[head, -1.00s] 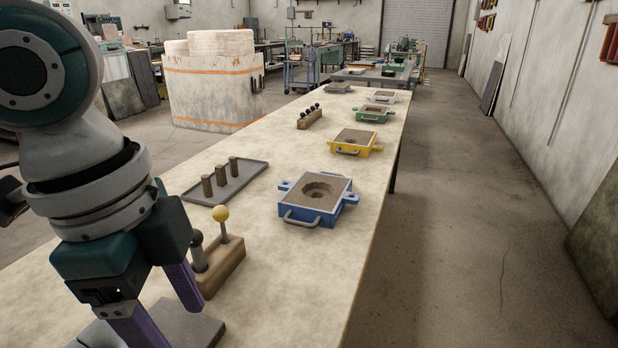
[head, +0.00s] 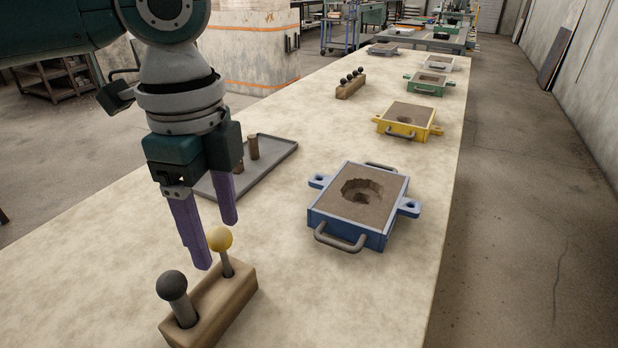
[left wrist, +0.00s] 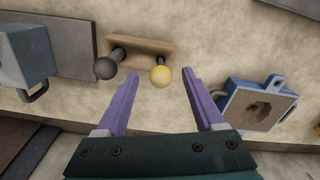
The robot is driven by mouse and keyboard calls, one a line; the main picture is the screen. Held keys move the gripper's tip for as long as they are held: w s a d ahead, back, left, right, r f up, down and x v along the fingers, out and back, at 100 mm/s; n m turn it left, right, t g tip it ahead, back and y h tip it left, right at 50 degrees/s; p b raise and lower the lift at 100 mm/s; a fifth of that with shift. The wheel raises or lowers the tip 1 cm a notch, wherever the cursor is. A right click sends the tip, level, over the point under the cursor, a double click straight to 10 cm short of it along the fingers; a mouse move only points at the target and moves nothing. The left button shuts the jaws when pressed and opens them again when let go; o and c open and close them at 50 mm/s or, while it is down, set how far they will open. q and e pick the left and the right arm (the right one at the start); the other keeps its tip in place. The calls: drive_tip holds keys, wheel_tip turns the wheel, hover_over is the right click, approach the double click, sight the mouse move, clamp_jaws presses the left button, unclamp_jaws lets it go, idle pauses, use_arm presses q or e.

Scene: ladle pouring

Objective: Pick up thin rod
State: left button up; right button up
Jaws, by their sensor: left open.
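A wooden block (head: 213,304) stands on the table in the lower left of the head view and holds two upright rods. The thin rod has a yellow ball top (head: 220,238); the thicker one has a dark grey ball top (head: 173,286). My left gripper (head: 214,243) has purple fingers, is open and empty, and points down close to the thin rod. In the left wrist view, the yellow ball (left wrist: 161,76) appears between the open fingertips, nearer the right one, not gripped. The dark ball (left wrist: 105,68) lies left of the fingers. My right gripper is out of view.
A blue mould box (head: 354,205) with a sand cavity sits to the right. A grey tray (head: 272,168) with short cylinders lies behind my gripper. A yellow mould (head: 407,120) and a block with dark-topped pegs (head: 350,86) stand farther back. Bare tabletop lies between them.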

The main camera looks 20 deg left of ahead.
sight(226, 264)
use_arm(q)
wheel_tip(226, 264, down, 3)
drive_tip(key=shift+f, duration=0.15)
drive_tip(key=shift+c, duration=0.3)
clamp_jaws()
